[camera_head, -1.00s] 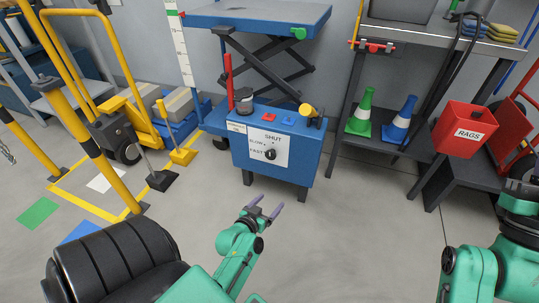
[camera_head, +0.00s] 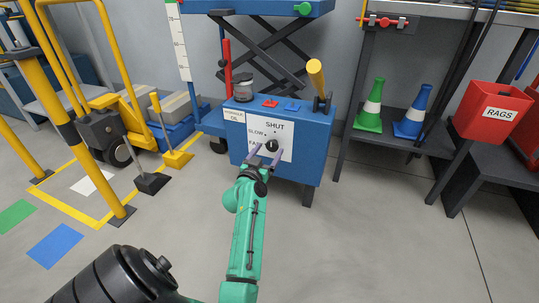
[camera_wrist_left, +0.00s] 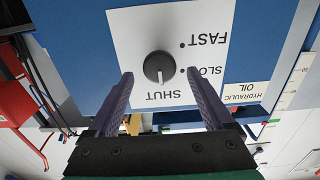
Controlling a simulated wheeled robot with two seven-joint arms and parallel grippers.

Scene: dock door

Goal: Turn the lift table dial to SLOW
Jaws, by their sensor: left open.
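The black round dial (camera_head: 271,145) sits on a white panel (camera_head: 284,131) on the front of the blue lift table cabinet (camera_head: 311,141). The panel is marked SHUT, SLOW and FAST. In the left wrist view the panel appears upside down, and the dial's (camera_wrist_left: 159,66) white mark points toward SHUT. My left gripper (camera_head: 267,153) is open in front of the dial. In the wrist view its purple fingers (camera_wrist_left: 160,76) are spread on either side of the dial, with gaps and nothing held. The FAST label is partly hidden in the head view. My right gripper is out of view.
On the cabinet top are a jar (camera_head: 243,87), red and blue parts and a yellow-handled lever (camera_head: 317,78). A red upright handle (camera_head: 227,66) stands at left. Cones (camera_head: 371,106) and a red RAGS bin (camera_head: 492,112) are at right.

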